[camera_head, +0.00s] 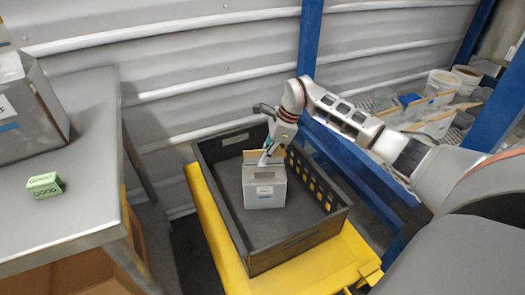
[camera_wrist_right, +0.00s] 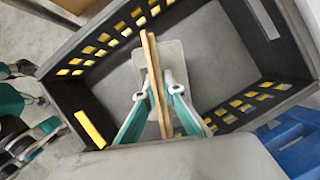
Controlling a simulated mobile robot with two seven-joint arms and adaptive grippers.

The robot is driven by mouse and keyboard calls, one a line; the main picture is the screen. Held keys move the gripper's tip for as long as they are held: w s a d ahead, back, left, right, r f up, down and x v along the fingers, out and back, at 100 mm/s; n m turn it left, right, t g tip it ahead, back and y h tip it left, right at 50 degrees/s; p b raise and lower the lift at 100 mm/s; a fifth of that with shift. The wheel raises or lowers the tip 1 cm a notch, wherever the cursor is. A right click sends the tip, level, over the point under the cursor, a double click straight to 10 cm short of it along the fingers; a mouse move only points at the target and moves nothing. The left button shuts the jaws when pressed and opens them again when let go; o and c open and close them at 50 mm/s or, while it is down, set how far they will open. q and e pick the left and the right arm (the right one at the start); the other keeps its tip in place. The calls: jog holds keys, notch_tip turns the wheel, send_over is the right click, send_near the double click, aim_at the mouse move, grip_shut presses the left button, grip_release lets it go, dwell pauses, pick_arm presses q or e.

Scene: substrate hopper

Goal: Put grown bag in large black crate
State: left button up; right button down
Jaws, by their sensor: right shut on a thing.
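The grown bag (camera_head: 264,190) is a small grey block-like bag with a white label and a tan strip along its top. It is upright inside the large black crate (camera_head: 300,243), near the middle. Whether its bottom touches the crate floor is hard to tell. My right gripper (camera_head: 267,157) comes from above and is shut on the bag's top. In the right wrist view its teal fingers (camera_wrist_right: 154,94) pinch the tan strip of the bag (camera_wrist_right: 150,62), with the perforated walls of the crate (camera_wrist_right: 105,45) around. My left gripper is not in view.
The crate sits on a yellow platform (camera_head: 325,272). At left a metal table (camera_head: 92,130) holds a green box (camera_head: 44,185) and a large grey object (camera_head: 38,118). A corrugated wall and blue posts (camera_head: 310,40) stand behind.

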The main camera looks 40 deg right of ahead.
jog(key=shift+w+r, duration=0.1)
jog(key=shift+r, duration=0.25)
jog(key=c, duration=2.2)
grip_release()
jog(key=shift+f, duration=0.2)
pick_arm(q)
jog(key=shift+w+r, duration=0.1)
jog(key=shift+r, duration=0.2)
pick_arm(e)
jog(key=shift+o, duration=0.2)
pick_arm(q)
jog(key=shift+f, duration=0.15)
